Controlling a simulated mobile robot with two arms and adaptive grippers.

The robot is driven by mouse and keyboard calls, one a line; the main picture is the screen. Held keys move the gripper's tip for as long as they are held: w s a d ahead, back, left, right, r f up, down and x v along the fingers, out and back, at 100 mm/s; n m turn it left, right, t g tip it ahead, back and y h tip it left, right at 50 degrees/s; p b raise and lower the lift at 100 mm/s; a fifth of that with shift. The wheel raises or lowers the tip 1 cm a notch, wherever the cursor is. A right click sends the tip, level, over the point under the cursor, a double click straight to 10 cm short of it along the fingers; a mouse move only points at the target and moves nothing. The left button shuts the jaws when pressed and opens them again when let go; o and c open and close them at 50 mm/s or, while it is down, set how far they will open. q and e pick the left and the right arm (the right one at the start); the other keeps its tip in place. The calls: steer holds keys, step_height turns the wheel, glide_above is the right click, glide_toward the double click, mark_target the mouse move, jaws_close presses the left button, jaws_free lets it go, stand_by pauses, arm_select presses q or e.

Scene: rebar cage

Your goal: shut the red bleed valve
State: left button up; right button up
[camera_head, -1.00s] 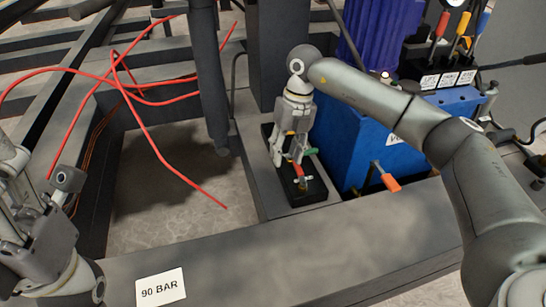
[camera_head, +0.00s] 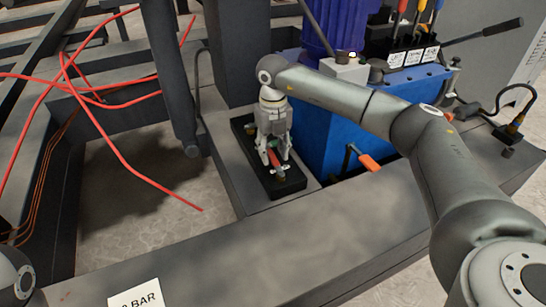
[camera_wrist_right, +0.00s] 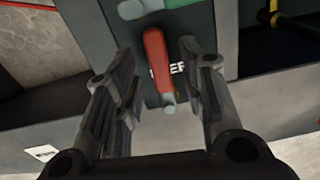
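The red bleed valve handle (camera_wrist_right: 158,62) is a short red lever with a pale tip, over a dark block with a partly covered white label. In the head view the red handle (camera_head: 274,158) shows small between my right fingertips, on the dark block (camera_head: 290,190). My right gripper (camera_wrist_right: 157,75) is open, pointing down, with one finger on each side of the red lever. Gaps show between the lever and both fingers in the wrist view. My left gripper is out of view; only a rounded part of my left arm shows at the lower left edge.
A green handle (camera_wrist_right: 150,8) lies close beyond the red one. A blue tank (camera_head: 325,130) with an orange-handled lever (camera_head: 369,162) stands right of the block. Red hoses (camera_head: 110,135) hang at left. A dark beam (camera_head: 240,260) crosses the front.

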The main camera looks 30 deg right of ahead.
steer(key=shift+f, duration=0.45)
jaws_close()
